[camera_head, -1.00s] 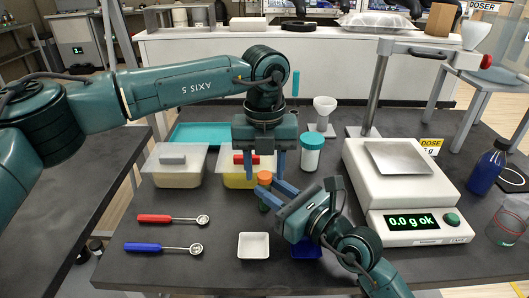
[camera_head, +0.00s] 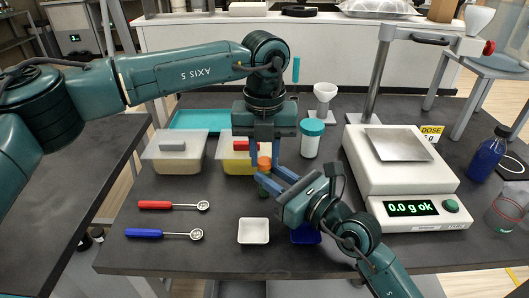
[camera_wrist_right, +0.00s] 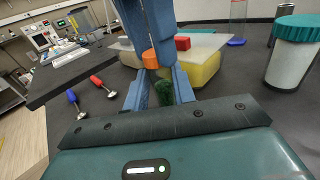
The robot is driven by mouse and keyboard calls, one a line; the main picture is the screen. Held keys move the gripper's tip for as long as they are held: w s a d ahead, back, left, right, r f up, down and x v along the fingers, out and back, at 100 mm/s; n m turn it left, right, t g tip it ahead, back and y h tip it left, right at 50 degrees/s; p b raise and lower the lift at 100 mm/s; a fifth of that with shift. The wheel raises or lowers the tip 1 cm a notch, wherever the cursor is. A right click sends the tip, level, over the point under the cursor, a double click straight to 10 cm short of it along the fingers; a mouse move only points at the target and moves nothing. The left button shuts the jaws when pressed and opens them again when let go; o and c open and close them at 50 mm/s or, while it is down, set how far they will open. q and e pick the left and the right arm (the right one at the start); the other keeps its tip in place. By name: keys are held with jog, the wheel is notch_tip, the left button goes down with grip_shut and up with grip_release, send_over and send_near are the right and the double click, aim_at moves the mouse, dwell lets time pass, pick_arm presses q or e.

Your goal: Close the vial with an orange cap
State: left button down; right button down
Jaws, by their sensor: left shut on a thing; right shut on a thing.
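My left gripper (camera_head: 264,160) reaches down from above and is shut on the orange cap (camera_head: 264,163). The cap also shows between its fingers in the right wrist view (camera_wrist_right: 150,59). My right gripper (camera_head: 270,183) comes in from the lower right and is shut on the small dark green vial (camera_head: 262,190). The vial is in the right wrist view (camera_wrist_right: 165,93) too, between the fingers. The cap is just above the vial's top, close to in line with it. The fingers partly hide the join, so I cannot tell whether the cap touches the vial.
Two lidded tubs (camera_head: 176,152) and a teal tray (camera_head: 205,119) stand behind and left. A white jar with teal lid (camera_head: 311,138) and the scale (camera_head: 401,165) are to the right. A white dish (camera_head: 253,231) and two spoons (camera_head: 165,234) lie in front.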

pick_arm(q)
jog(key=m, duration=1.1)
jog(key=shift+m, duration=0.4)
jog(key=m, duration=0.9)
jog(key=c, duration=1.1)
grip_release()
notch_tip(320, 180, up, 12)
